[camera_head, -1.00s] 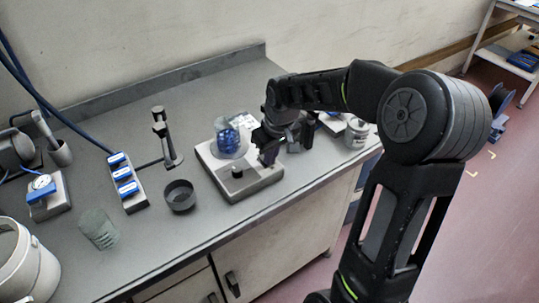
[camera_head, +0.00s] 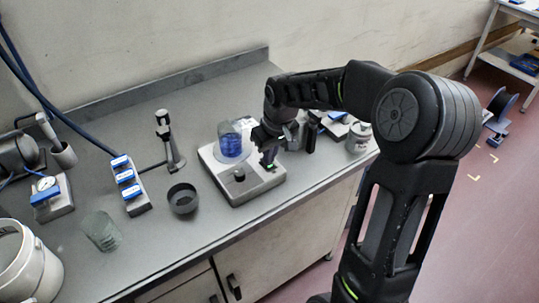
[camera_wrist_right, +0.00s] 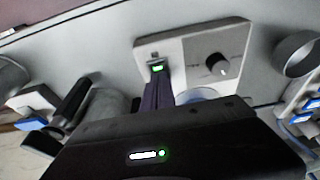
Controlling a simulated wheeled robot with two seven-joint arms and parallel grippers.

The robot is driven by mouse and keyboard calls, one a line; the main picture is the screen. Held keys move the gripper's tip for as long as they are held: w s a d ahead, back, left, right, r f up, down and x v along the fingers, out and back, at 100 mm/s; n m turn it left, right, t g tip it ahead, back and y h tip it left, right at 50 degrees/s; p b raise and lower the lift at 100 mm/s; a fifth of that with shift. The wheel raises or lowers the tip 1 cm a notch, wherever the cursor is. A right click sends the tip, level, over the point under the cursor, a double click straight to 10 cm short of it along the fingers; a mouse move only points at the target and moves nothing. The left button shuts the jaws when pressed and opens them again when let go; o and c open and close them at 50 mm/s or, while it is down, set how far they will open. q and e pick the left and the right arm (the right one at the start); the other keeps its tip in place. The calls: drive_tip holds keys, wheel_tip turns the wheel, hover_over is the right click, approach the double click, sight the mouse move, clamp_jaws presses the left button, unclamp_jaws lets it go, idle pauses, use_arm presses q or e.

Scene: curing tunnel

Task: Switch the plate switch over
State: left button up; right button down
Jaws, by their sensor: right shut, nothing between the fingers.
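The plate (camera_head: 243,189) is a pale, flat-topped unit on the grey bench, with a black knob (camera_head: 239,175) on its front; it also shows in the wrist view (camera_wrist_right: 185,47). A small switch (camera_wrist_right: 157,68) with a green light sits on its front panel beside the knob. In the head view a green glow (camera_head: 270,166) shows there. My right gripper (camera_head: 267,158) is shut and empty, pointing down at the switch. In the wrist view its fingertips (camera_wrist_right: 158,80) are right at the switch; I cannot tell whether they touch it. My left gripper is not in view.
A beaker of blue liquid (camera_head: 231,145) stands on the plate, close to my right gripper. A grey jar (camera_head: 358,137) is to the right.

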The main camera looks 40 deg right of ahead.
drive_tip(key=shift+r+p, duration=0.3)
drive_tip(key=shift+r, duration=0.3)
drive_tip(key=p+v, duration=0.2)
drive_tip(key=v, duration=0.1)
drive_tip(key=shift+w, duration=0.25)
use_arm(q)
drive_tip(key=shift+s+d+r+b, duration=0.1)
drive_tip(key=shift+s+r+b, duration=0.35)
drive_tip(key=shift+b, duration=0.55)
use_arm(e)
drive_tip(key=s+r, duration=0.5)
drive_tip(key=r, duration=0.3)
drive_tip(key=shift+r, duration=0.35)
